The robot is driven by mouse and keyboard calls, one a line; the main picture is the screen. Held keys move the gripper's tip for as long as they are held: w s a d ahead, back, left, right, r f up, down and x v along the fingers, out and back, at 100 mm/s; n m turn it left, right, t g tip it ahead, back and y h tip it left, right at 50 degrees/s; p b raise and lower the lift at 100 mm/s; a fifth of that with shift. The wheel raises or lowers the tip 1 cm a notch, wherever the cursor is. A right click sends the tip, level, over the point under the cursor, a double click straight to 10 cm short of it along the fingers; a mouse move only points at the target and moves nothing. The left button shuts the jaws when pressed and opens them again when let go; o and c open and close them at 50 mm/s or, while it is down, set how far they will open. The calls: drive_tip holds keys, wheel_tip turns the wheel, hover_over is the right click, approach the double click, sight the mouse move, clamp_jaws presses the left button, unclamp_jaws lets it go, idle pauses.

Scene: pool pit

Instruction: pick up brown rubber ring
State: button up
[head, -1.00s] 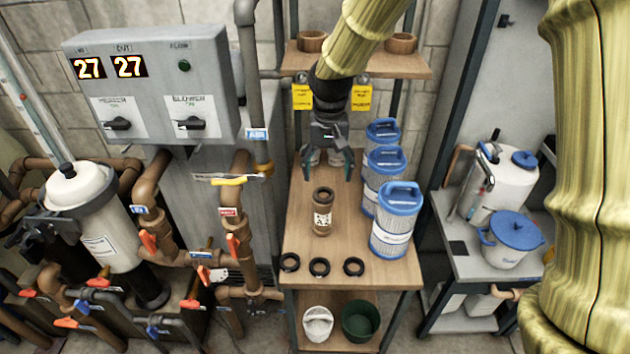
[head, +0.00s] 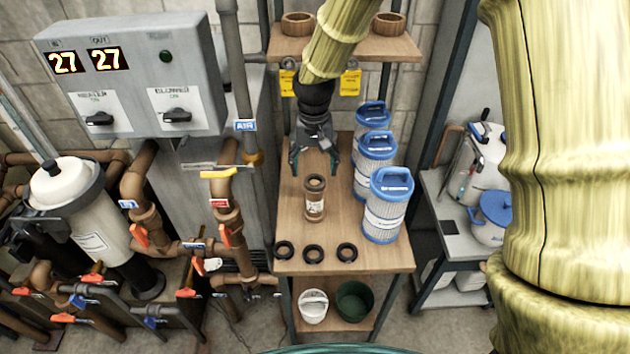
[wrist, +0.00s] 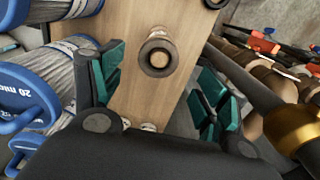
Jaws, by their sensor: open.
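In the wrist view this ring (wrist: 158,44) is seen end-on, round a paler centre. Three dark rings lie flat in a row at the bench's front edge: left (head: 284,250), middle (head: 313,254) and right (head: 347,251). They look nearly black; I cannot tell whether one is brown. My gripper (head: 315,162) is open and empty over the bench, behind the jar. In the wrist view its teal fingers (wrist: 160,88) are spread, with the jar beyond them.
Blue-topped filter cartridges (head: 384,205) stand along the bench's right side, near my gripper. Two wooden bowls (head: 298,22) sit on the upper shelf (head: 340,45). A white bucket (head: 313,308) and green bucket (head: 354,302) are below. Pipes and valves (head: 222,237) crowd the left.

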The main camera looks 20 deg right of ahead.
sight(315, 184)
drive_tip(key=shift+s+d+f+p, duration=0.15)
drive_tip(key=shift+f+p, duration=1)
drive_tip(key=shift+f, duration=1.2)
drive_tip(key=shift+s, duration=0.1)
drive_tip(key=shift+c, duration=0.2)
drive_tip(key=c, duration=0.8)
